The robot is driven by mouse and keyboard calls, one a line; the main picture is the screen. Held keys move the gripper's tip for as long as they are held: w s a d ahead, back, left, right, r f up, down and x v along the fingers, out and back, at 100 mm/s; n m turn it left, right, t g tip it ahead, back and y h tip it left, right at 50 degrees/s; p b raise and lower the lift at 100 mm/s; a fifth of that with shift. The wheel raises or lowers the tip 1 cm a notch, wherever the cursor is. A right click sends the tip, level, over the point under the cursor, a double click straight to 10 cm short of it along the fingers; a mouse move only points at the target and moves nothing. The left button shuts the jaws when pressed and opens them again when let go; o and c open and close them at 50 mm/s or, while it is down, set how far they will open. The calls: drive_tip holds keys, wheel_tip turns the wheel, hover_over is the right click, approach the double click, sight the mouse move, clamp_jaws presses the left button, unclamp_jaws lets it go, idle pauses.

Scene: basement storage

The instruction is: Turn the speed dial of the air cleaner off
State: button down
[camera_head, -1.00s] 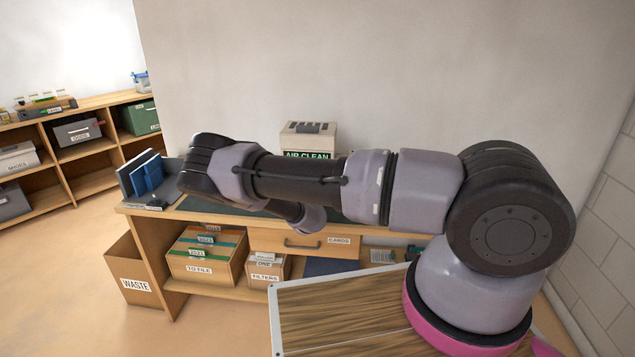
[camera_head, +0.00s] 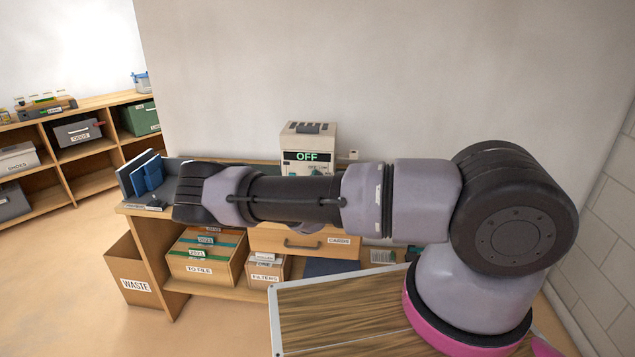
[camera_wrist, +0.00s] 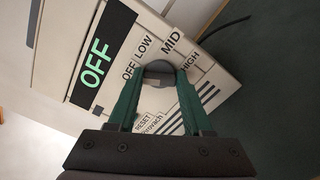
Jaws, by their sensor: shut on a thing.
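The air cleaner (camera_head: 309,135) is a beige box on the desk against the wall, its lower part hidden behind my arm in the head view. Its display (camera_head: 307,156) reads OFF in green. In the wrist view the air cleaner (camera_wrist: 226,77) shows tilted, with the display (camera_wrist: 95,62) again reading OFF. The dark speed dial (camera_wrist: 158,69) sits below the labels OFF, LOW, MID and HIGH. My gripper (camera_wrist: 158,80) is shut on the dial, one green finger on each side. Which label the dial points to cannot be told.
A RESET label (camera_wrist: 146,122) sits close by the fingers. On the desk, blue folders (camera_head: 147,174) stand at the left end. A CARDS drawer (camera_head: 305,241) and labelled boxes are below. A WASTE bin (camera_head: 131,275) stands at the desk's left. A wall closes off the right.

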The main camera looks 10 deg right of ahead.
idle(0.3)
drive_tip(key=shift+c, duration=1.6)
unclamp_jaws()
drive_tip(key=shift+s, duration=0.1)
drive_tip(key=v, duration=1)
drive_tip(key=shift+s, duration=0.35)
drive_tip(key=shift+a, duration=0.1)
